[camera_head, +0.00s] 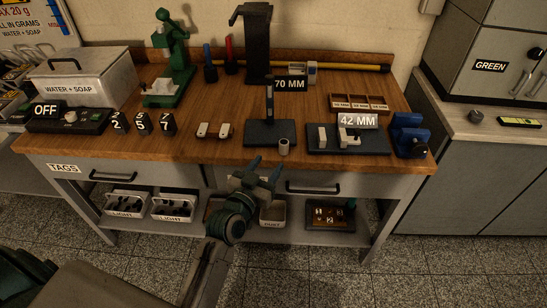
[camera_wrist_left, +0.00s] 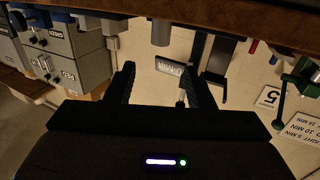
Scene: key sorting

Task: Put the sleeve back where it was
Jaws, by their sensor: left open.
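A small grey cylinder, which looks like the sleeve (camera_head: 283,147), stands upright at the front right corner of a dark base plate (camera_head: 258,140) with a black post (camera_head: 270,100). In the left wrist view, which is upside down, the sleeve (camera_wrist_left: 161,33) shows beyond the fingertips, roughly centred between them. My left gripper (camera_head: 265,167) is open and empty, in front of the bench edge and just below and left of the sleeve. Its two dark fingers (camera_wrist_left: 160,75) are spread apart. My right gripper is not in view.
Right of the sleeve is a dark plate (camera_head: 316,143) with light blocks and a "42 MM" sign (camera_head: 357,121). Left lie two light pieces on a small holder (camera_head: 213,131). A tall black stand (camera_head: 256,50) rises behind. Bare wood (camera_head: 220,105) lies between. Drawers (camera_head: 320,181) are below.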

